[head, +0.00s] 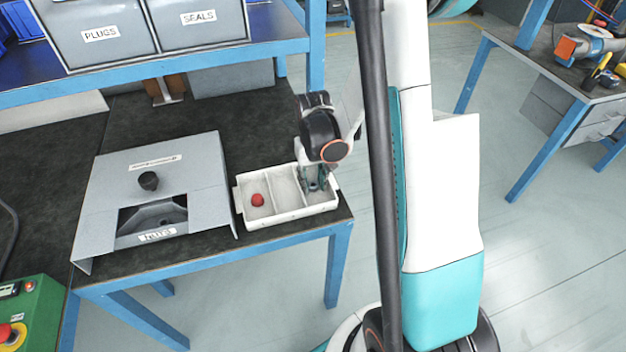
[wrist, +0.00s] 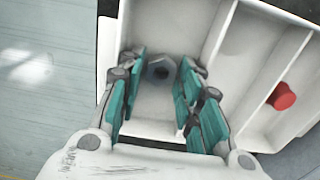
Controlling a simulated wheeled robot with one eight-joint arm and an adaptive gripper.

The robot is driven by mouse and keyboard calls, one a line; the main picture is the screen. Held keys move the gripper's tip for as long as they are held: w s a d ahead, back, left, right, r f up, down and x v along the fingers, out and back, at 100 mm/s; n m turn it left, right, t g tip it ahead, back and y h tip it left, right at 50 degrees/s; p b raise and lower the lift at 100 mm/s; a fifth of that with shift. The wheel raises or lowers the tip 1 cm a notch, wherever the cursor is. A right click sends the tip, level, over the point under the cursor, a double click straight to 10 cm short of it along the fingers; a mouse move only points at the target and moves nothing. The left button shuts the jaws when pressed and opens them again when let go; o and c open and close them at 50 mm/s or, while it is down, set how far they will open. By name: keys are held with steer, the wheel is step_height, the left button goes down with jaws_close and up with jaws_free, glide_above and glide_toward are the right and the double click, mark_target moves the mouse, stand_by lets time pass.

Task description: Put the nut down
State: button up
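The nut (wrist: 161,69) is a grey hex nut with a dark hole facing the wrist camera. It lies between the tips of my gripper (wrist: 162,72), and its sides appear to meet the teal finger pads. My gripper is shut on it. In the head view my gripper (head: 316,182) reaches down into the right compartment of the white tray (head: 290,215); the nut is hidden there. The tray's wall also shows in the wrist view (wrist: 218,38). I cannot tell whether the nut touches the tray floor.
A red round piece (head: 257,200) lies in the tray's left compartment; the middle one is empty. A grey box (head: 150,185) with a black knob and a "NUTS" label stands left of the tray. Shelf bins (head: 100,35) hang behind. The tray is near the bench's right edge.

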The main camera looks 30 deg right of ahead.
mark_target(313, 184)
steer(key=shift+r, duration=0.1)
step_height(313, 184, up, 12)
steer(key=p, duration=0.5)
stand_by(1.4)
